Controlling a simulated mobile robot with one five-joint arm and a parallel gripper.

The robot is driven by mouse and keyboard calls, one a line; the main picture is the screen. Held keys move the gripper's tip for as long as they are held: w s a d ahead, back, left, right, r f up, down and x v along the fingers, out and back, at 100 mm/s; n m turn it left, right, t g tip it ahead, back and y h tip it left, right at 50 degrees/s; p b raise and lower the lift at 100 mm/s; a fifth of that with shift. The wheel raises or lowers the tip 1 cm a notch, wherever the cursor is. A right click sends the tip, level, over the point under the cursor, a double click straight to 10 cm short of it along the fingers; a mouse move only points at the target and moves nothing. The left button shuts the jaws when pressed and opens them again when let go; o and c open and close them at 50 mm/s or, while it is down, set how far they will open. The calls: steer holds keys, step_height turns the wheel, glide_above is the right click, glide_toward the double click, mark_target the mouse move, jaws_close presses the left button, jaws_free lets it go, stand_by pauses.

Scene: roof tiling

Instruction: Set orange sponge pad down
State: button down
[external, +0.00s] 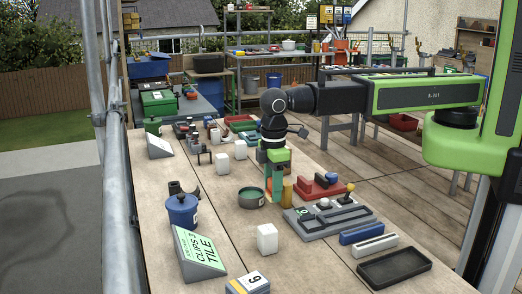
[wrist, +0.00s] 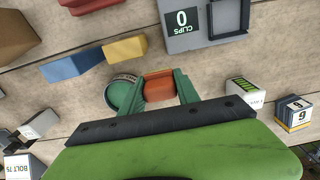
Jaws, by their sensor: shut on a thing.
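The orange sponge pad (wrist: 158,87) is held between the two green fingers of my gripper (wrist: 160,88) in the wrist view. In the external view my gripper (external: 276,186) points down at the workbench, just right of a round green tin (external: 251,198). Only a little orange shows between the fingers there. The tin also shows in the wrist view (wrist: 118,95), close beside the left finger and partly hidden by it. I cannot tell whether the pad touches the bench.
A grey tray board (external: 325,218) lies right of my gripper, with a red block holder (external: 318,187) behind it. A white block (external: 267,239) stands in front.

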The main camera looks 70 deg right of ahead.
mark_target(272, 216)
steer(key=shift+s+a+f, duration=0.1)
steer(key=shift+a+f, duration=0.25)
steer(key=shift+a, duration=0.3)
step_height(272, 216, down, 4)
steer(key=b, duration=0.4)
steer(key=shift+d+f, duration=0.1)
steer(key=shift+f, duration=0.1)
steer(key=c, duration=0.9)
jaws_free()
steer(key=shift+r, duration=0.1)
steer(key=shift+r, duration=0.1)
step_height(272, 216, up, 12)
steer(key=p, duration=1.2)
steer(key=shift+r, duration=0.2)
steer(key=shift+f, duration=0.1)
